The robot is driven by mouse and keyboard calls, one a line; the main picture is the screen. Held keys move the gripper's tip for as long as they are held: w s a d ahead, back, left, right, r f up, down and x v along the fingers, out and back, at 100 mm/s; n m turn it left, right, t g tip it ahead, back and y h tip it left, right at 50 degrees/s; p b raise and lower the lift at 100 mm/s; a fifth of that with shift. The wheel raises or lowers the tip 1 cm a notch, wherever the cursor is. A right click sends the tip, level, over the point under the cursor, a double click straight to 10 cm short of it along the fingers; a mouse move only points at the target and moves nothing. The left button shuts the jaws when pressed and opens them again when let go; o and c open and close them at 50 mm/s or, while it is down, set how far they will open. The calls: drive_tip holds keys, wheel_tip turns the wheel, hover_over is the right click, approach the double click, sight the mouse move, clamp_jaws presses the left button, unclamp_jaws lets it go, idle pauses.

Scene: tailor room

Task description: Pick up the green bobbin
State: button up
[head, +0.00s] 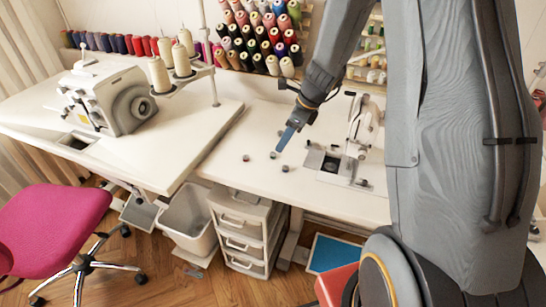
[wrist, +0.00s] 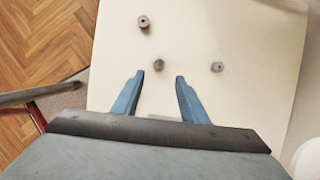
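Three small bobbins lie apart on the white table. In the head view they are a left bobbin (head: 245,157), a middle bobbin (head: 272,154) and a front bobbin (head: 285,168). The wrist view shows an upper-left bobbin (wrist: 143,21), a central bobbin (wrist: 159,65) and a right bobbin (wrist: 217,67). All look greyish and small; I cannot tell surely which is green. My gripper (head: 281,146) points down over the table near the middle bobbin. In the wrist view my gripper's blue fingers (wrist: 159,76) are apart and empty, with the central bobbin just beyond and between the tips.
A sewing machine (head: 357,130) stands right of my gripper on the white table (head: 225,172). An overlock machine (head: 112,98) with thread cones sits on the left table. Thread racks (head: 262,35) line the wall. Drawers (head: 243,232) and a pink chair (head: 55,220) are below.

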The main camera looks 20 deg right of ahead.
sight(276, 155)
drive_tip(key=shift+a+p+x, duration=0.15)
drive_tip(key=shift+p+x, duration=0.1)
drive_tip(key=shift+x, duration=1.3)
drive_tip(key=shift+a+p+x, duration=0.15)
drive_tip(key=shift+p+x, duration=0.05)
drive_tip(key=shift+x, duration=1.4)
drive_tip(key=shift+r, duration=0.2)
clamp_jaws()
